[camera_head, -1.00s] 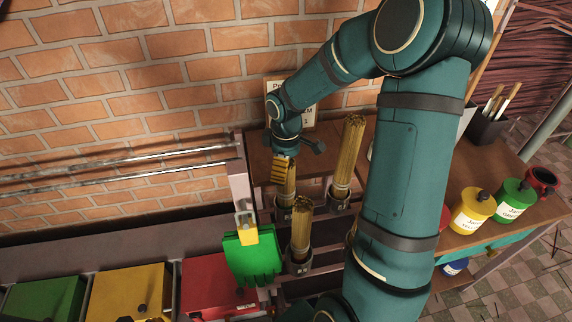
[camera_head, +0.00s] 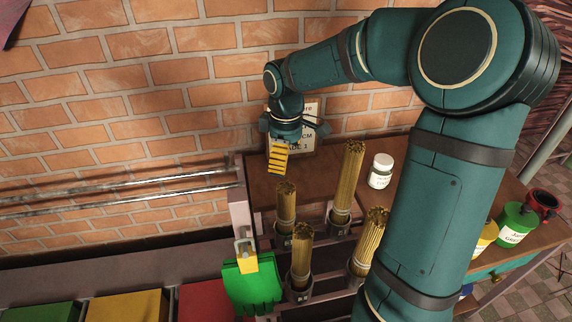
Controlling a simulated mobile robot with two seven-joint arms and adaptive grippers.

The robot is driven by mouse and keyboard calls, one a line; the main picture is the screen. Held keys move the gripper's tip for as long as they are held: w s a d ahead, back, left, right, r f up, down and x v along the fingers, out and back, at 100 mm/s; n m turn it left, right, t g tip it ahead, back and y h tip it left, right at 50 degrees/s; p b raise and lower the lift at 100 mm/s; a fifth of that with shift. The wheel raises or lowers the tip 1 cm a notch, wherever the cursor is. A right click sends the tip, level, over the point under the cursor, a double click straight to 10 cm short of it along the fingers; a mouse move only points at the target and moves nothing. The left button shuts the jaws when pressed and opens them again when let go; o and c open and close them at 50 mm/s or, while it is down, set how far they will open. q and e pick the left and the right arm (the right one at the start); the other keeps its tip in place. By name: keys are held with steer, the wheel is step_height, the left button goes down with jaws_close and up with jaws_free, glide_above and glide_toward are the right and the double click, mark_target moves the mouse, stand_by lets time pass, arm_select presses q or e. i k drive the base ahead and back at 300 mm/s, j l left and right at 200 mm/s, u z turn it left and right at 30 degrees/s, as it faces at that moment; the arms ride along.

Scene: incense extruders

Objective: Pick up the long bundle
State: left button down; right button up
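Several upright tan stick bundles stand in dark holders on the bench. The tallest-looking one (camera_head: 347,182) is at the back right. Others are at the back left (camera_head: 286,208), front left (camera_head: 302,258) and front right (camera_head: 369,242), the last partly behind my arm. My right gripper (camera_head: 280,150) is above and behind the back left bundle, apart from it, near the wall. A yellow ridged part hangs below it; I cannot tell whether that is a finger pad or how far the fingers are apart. No bundle shows in it. My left gripper is out of view.
A white jar (camera_head: 380,171) stands on the bench. A sign (camera_head: 304,118) is partly hidden behind my gripper. A green ribbed piece (camera_head: 252,283) hangs at the rack's left. Green (camera_head: 517,224) and red (camera_head: 543,205) pots are at right. A brick wall closes the back.

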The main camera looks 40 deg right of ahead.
mark_target(353, 151)
steer(key=k, duration=1)
